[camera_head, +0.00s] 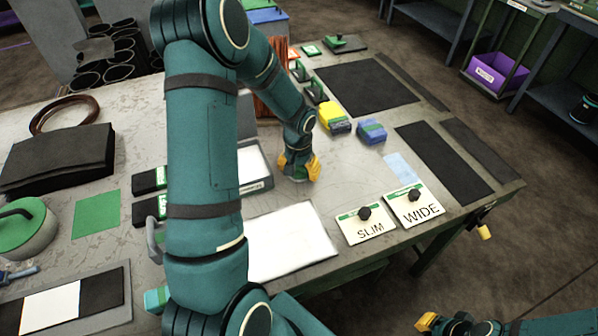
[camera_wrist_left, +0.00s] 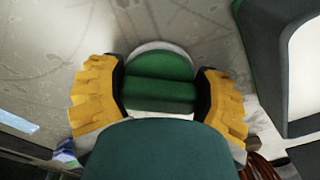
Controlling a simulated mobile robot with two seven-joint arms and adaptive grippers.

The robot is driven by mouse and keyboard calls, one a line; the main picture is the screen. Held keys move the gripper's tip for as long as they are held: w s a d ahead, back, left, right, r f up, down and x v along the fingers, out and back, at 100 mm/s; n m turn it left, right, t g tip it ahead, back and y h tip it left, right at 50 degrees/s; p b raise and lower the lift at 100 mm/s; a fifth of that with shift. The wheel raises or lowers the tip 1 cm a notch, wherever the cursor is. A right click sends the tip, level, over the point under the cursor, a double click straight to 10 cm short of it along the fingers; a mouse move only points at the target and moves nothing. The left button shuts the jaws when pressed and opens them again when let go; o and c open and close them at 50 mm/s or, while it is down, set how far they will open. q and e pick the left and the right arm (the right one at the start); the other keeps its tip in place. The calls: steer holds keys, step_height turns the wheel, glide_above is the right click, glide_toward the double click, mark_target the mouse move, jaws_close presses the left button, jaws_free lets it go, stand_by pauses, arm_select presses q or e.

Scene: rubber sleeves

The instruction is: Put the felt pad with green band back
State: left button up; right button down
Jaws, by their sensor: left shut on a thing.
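My left gripper (camera_head: 299,172) is low over the table, right of the white-lined tray (camera_head: 256,182). In the left wrist view its yellow fingers (camera_wrist_left: 158,100) are shut on a green, rounded thing (camera_wrist_left: 160,92) with a pale rim behind it. This looks like the felt pad with the green band, but its felt is mostly hidden. In the head view the fingers hide it. I cannot tell whether it touches the table. My right gripper (camera_head: 441,323) is at the bottom right, off the table; its fingers are partly cut off.
A yellow block (camera_head: 334,117) and a blue block (camera_head: 371,131) stand right of my left gripper. SLIM (camera_head: 367,230) and WIDE (camera_head: 415,208) plates with black knobs lie near the front edge. A white sheet (camera_head: 291,240) lies left of them. Dark mats (camera_head: 367,88) cover the far right.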

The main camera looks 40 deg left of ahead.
arm_select(q)
steer(key=shift+f, duration=0.25)
steer(key=o, duration=0.8)
steer(key=shift+f, duration=0.1)
steer(key=o, duration=0.4)
steer(key=shift+r, duration=0.2)
steer(key=shift+r, duration=0.3)
step_height(320, 180, up, 11)
steer(key=p, duration=0.2)
steer(key=shift+s+r+p, duration=0.15)
steer(key=shift+r+p, duration=0.05)
steer(key=shift+p, duration=0.1)
